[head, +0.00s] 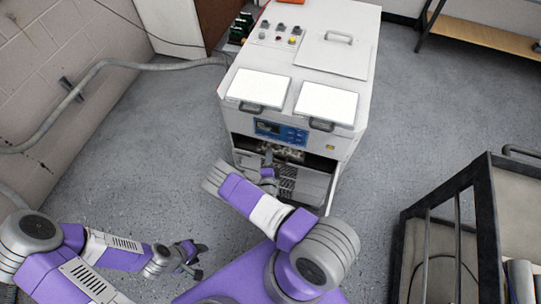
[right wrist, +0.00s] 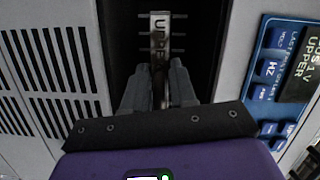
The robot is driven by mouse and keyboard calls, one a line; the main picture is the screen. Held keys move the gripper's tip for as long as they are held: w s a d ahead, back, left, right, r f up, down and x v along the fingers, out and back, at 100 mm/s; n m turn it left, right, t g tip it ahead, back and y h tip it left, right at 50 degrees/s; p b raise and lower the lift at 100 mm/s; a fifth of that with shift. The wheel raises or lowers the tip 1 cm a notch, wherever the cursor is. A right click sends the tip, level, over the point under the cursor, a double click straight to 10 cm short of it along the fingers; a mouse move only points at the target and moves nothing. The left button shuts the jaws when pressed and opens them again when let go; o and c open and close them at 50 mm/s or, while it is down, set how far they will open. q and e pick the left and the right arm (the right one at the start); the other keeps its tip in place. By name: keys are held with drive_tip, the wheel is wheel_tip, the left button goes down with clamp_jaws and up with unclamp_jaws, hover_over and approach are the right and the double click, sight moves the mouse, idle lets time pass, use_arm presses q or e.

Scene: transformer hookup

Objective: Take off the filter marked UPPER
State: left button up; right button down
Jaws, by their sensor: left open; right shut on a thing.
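The filter marked UPPER (right wrist: 160,38) shows in the right wrist view as a pale metal strip with sideways lettering, in a dark slot of the white cabinet. My right gripper (right wrist: 158,88) is shut on this filter, and its fingers hide the strip's near part. In the head view the right gripper (head: 268,163) is at the cabinet's front opening, below the blue control panel (head: 281,132). My left gripper (head: 192,257) is open and empty, low over the floor at the lower left, away from the cabinet. How far the filter sits in the slot is hard to tell.
The white cabinet (head: 345,100) has switches on top and a louvred front below the slot; the louvres (right wrist: 50,70) show in the right wrist view. A dark metal cart (head: 470,190) stands at the right. A grey conduit (head: 75,95) runs along the left wall. Floor left of the cabinet is clear.

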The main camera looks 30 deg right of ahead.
drive_tip(key=shift+s+a+p, duration=0.2)
drive_tip(key=shift+s+a, duration=0.75)
drive_tip(key=shift+a, duration=0.25)
drive_tip(key=shift+s+a+p, duration=0.15)
drive_tip(key=shift+s+a, duration=0.75)
drive_tip(key=shift+a, duration=0.25)
idle(0.4)
drive_tip(key=s+a, duration=0.1)
drive_tip(key=a, duration=0.1)
drive_tip(key=s+a, duration=0.2)
idle(0.4)
